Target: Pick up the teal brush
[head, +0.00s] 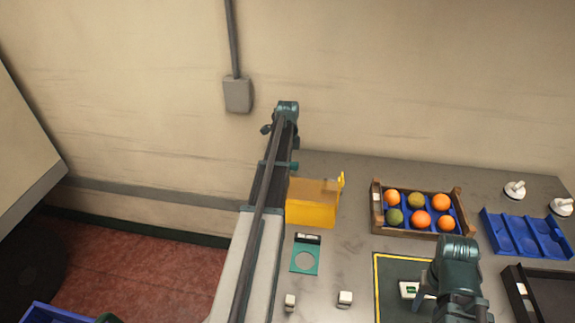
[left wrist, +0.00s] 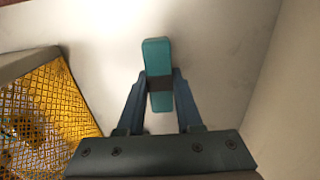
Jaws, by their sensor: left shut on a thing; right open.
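The teal brush (left wrist: 157,55) shows in the left wrist view as a teal bar with a dark band across it. My left gripper (left wrist: 161,84) is shut on it, one finger on each side of the dark band. In the head view my left arm rises in the middle; its gripper and the brush cannot be made out there. My right gripper (head: 424,294) is open at the lower right, over a dark mat (head: 393,266) with a yellow border, beside a small white block with a green label (head: 408,290).
A yellow bin (head: 312,215) stands beside my left arm; yellow mesh (left wrist: 60,105) shows at left in the wrist view. A wooden crate (head: 377,212) holds oranges and green fruit. A blue tray (head: 530,240), a dark tray (head: 513,290), a teal card (head: 304,266) and small white blocks (head: 345,298) lie around.

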